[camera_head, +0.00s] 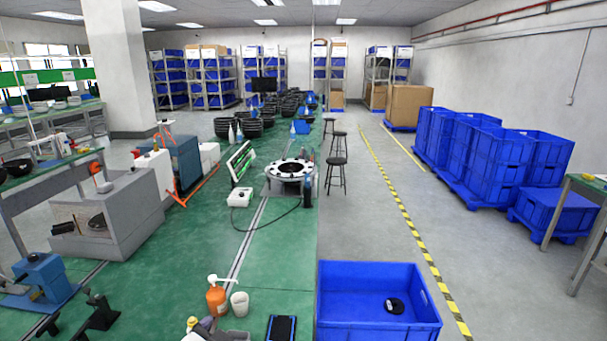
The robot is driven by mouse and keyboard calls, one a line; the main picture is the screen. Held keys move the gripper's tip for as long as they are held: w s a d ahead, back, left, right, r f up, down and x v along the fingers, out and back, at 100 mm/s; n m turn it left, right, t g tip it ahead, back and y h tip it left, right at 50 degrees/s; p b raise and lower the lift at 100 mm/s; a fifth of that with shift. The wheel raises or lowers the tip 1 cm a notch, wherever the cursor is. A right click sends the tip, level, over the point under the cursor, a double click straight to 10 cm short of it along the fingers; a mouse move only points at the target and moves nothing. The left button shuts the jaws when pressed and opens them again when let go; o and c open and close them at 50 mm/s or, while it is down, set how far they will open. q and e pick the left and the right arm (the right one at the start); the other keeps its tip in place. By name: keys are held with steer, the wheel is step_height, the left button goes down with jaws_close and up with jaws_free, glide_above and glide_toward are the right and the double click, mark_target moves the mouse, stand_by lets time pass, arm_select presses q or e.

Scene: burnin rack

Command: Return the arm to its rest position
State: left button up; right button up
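Neither of my grippers shows in the head view, and I cannot make out either of my arms. No object is seen in a gripper's hold. A blue bin (345,272) stands at the bottom right of centre, with a small round black item (394,305) on its floor. Left of it on the green surface (200,262) are an orange pump bottle (217,298), a whitish cup (240,304) and a black, blue-edged flat item (282,328) cut by the lower frame edge.
A blue device (42,275) and black brackets (100,310) stand at lower left. A grey box-shaped machine (115,215) is behind them. A round black-and-white fixture (290,170) sits mid-view. Stacked blue crates (480,150) stand at right. The floor beside the yellow-black line (410,225) is clear.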

arm_select(q)
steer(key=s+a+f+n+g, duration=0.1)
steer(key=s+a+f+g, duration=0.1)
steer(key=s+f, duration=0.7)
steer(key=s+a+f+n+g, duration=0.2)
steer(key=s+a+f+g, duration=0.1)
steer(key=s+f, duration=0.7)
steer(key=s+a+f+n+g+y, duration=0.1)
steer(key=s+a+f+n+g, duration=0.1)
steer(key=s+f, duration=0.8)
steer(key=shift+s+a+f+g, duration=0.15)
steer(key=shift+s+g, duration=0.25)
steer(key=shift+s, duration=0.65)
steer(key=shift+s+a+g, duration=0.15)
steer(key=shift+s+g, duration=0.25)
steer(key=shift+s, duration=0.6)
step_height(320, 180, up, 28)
steer(key=p, duration=2.8)
